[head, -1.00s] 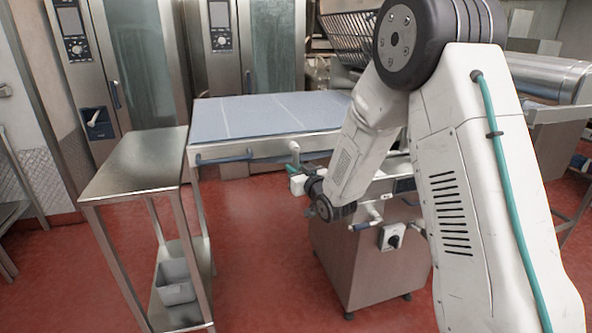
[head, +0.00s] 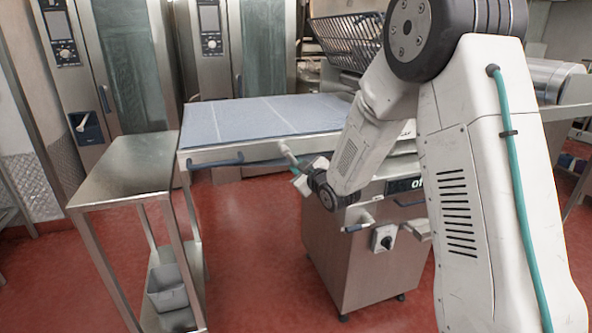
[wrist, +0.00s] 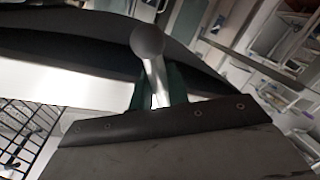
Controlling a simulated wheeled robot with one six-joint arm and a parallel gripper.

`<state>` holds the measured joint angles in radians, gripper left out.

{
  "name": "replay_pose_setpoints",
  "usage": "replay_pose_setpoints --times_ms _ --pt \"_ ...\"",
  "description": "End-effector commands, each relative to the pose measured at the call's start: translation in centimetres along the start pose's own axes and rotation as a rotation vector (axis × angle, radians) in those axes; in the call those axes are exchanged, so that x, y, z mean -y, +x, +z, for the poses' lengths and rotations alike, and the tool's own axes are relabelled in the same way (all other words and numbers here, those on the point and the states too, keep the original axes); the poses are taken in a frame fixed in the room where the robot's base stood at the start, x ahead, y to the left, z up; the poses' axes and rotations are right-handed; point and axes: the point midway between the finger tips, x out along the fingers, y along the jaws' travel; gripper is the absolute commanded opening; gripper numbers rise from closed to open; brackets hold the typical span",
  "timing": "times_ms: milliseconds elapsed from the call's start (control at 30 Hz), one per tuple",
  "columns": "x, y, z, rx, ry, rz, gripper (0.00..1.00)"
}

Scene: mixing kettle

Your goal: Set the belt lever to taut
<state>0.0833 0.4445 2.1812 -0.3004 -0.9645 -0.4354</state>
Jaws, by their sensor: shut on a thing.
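The belt lever (head: 285,149) is a pale rod with a rounded end, at the front edge of the belt table (head: 196,158). In the head view it tilts, its rounded end up and to the left. In the wrist view the lever's ball end and shaft (wrist: 147,40) stick out between the green fingers. My gripper (head: 297,167) is shut on the lever; it also shows in the wrist view (wrist: 158,92). The lever's mount is hidden behind my gripper and arm.
A steel side table (head: 128,165) stands at the left, with a grey bin (head: 166,288) on its lower shelf. The machine's cabinet (head: 350,255) has a dark rotary switch (head: 386,242) on its front. Red floor lies open between them.

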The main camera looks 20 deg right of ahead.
Motion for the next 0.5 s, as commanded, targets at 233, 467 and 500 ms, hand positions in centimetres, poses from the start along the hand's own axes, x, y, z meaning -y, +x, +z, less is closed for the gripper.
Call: replay_pose_setpoints --times_ms 233,467,500 --pt "-0.3 -0.08 0.02 0.01 -0.047 0.0 0.0" --pt "-0.32 -0.09 0.02 0.011 -0.052 0.0 0.0" --pt "-0.32 -0.09 0.02 0.011 -0.051 0.0 0.0"
